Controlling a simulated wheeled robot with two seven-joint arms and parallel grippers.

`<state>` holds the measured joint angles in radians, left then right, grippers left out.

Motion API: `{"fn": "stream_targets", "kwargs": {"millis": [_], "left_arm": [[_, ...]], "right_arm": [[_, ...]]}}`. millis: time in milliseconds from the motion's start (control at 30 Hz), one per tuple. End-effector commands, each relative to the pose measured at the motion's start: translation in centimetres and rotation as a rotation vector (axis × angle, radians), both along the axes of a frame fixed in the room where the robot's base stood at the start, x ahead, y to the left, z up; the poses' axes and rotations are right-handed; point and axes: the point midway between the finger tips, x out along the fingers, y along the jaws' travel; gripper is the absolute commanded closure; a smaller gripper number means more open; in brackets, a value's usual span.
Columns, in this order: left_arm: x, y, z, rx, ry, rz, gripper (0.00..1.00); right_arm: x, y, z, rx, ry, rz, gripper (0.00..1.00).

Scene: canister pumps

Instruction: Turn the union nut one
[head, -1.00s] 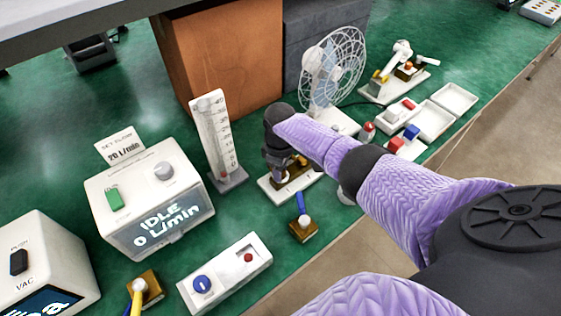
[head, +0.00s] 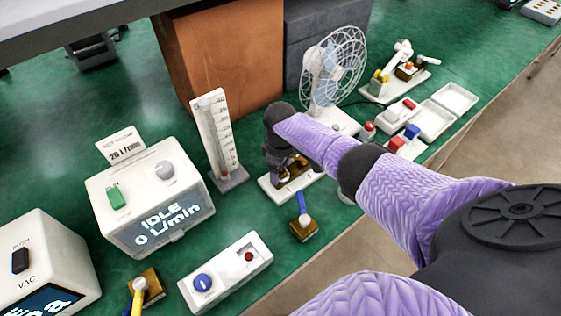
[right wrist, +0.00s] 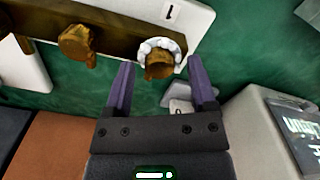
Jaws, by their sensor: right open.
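The union nut one (right wrist: 147,47) is a whitish ribbed ring around a brass fitting (right wrist: 160,67) on a brass bar. A "1" label (right wrist: 172,12) is on the white plate beside it. My right gripper (right wrist: 160,75) is open, with its two purple-grey fingers apart, one on each side below the fitting. The jaws look empty, and I cannot tell whether they touch the nut. In the head view my right gripper (head: 283,174) is over the white base (head: 306,183) with brass parts and mostly hides the nut. My left gripper is not in view.
A second brass fitting (right wrist: 76,42) is on the same bar. A flow tube stand (head: 213,130), a white fan (head: 333,65) and a small brass block with a blue lever (head: 303,229) stand near the base. A white pump box (head: 150,205) is further left.

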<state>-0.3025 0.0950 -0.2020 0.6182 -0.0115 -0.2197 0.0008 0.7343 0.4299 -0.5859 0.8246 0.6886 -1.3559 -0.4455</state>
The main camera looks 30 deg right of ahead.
Motion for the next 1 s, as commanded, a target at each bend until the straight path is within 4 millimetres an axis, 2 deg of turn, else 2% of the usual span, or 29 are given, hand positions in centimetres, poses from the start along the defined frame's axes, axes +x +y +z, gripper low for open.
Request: {"fn": "stream_targets", "kwargs": {"millis": [100,300,400,500,1000], "left_arm": [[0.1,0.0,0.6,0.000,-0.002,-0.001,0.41],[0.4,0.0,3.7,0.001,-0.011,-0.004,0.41],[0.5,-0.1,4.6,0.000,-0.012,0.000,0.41],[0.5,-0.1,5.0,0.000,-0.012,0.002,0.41],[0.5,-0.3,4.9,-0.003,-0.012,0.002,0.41]], "right_arm": [[0.0,0.0,0.9,0.000,-0.002,0.000,0.27],[0.0,0.0,6.2,0.000,-0.004,0.001,0.27],[0.0,0.0,8.3,0.000,-0.004,0.001,0.27],[0.0,0.0,9.6,0.000,-0.001,0.001,0.27],[0.0,0.1,9.9,0.000,0.000,0.001,0.27]]}}
